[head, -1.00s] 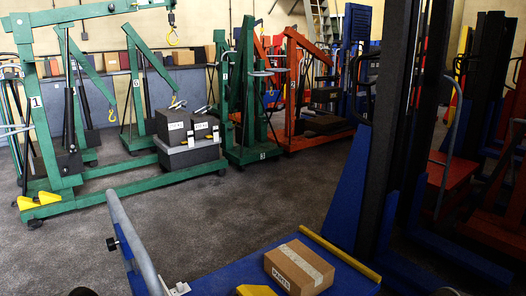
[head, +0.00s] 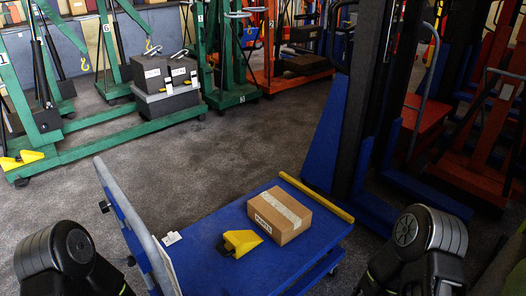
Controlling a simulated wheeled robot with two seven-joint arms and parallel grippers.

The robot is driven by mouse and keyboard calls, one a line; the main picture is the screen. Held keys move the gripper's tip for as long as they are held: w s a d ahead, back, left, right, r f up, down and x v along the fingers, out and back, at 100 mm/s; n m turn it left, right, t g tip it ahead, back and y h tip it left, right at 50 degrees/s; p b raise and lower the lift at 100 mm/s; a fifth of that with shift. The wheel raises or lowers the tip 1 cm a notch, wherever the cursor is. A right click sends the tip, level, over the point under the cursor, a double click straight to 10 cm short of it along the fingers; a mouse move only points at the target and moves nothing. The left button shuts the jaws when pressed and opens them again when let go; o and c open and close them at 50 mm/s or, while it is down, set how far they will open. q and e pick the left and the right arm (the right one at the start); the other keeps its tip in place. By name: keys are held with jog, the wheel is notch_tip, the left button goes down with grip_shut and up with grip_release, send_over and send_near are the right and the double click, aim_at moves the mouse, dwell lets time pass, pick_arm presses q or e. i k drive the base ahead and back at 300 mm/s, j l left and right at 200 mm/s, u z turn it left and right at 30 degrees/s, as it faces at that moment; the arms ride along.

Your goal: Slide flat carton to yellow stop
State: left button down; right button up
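The flat carton (head: 279,215) is a brown box with a pale tape strip and a label on its near left side. It lies on the blue trolley deck (head: 215,270). The yellow stop (head: 317,196) is a long bar along the deck's far right edge. The carton's far corner is close to the bar; I cannot tell whether they touch. A yellow wedge-shaped block (head: 240,242) sits on the deck left of the carton. Parts of my two arms show at the lower left and lower right. Neither gripper is in view.
The trolley's grey push handle (head: 133,222) rises at the deck's left end. A blue lift mast (head: 345,130) stands just behind the yellow bar. Green hoists (head: 230,80) carry dark boxes at the back left. Grey floor (head: 200,160) behind the trolley is clear.

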aim_at(283, 218)
jog(key=u, duration=0.4)
jog(key=i+l+u, duration=0.15)
jog(key=u, duration=0.35)
jog(key=l+u, duration=0.45)
jog(key=i+l+u, duration=0.1)
jog(key=l+u, duration=0.15)
jog(key=u, duration=0.25)
jog(key=l+u, duration=0.1)
jog(key=l, duration=0.5)
jog(key=l+u, duration=0.15)
jog(key=l, duration=0.4)
jog(key=k+l+u, duration=0.1)
jog(key=l, duration=0.45)
